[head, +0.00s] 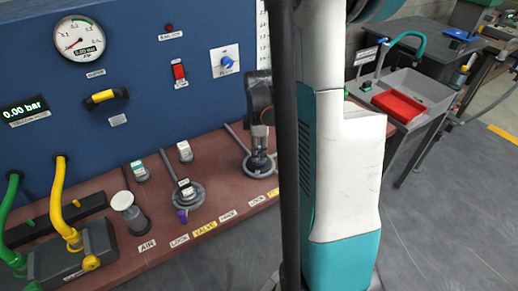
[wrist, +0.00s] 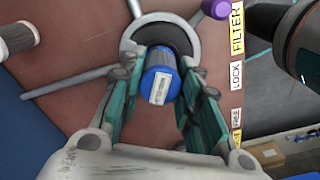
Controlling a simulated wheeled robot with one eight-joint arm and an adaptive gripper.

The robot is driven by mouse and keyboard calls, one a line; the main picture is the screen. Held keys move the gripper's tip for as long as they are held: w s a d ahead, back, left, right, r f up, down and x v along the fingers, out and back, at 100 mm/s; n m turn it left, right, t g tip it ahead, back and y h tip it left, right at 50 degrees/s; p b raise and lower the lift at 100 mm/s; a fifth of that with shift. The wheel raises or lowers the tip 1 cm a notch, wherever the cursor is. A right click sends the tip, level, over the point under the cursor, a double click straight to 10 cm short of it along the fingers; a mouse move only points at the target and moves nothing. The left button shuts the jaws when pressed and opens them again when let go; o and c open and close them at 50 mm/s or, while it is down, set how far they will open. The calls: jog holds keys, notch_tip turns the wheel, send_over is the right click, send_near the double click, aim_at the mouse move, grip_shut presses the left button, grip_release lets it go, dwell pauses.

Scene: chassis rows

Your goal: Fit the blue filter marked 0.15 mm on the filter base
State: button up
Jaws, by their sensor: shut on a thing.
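My gripper (head: 260,141) reaches down over the filter base at the back right of the bench. In the wrist view its two teal-padded fingers (wrist: 160,95) are shut on the blue filter (wrist: 164,62), one on each side. The filter has a white label (wrist: 159,89) whose print is too small to read surely. The filter base, a grey ring with a dark inside and thin arms, shows in the wrist view (wrist: 197,47) and the head view (head: 248,168). The filter overlaps the ring; I cannot tell whether it is seated.
A yellow FILTER label (wrist: 237,30) and a purple knob (wrist: 215,9) lie beside the base. Left along the bench are another round seat (head: 196,199), white-and-teal cartridges (head: 139,171) and a white-capped post (head: 124,202). A blue gauge panel (head: 140,90) stands behind. My arm hides the bench's right end.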

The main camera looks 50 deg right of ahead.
jog(key=shift+f, duration=0.3)
jog(key=o, duration=1.1)
jog(key=shift+r, duration=0.1)
jog(key=shift+r, duration=0.1)
notch_tip(320, 180, up, 12)
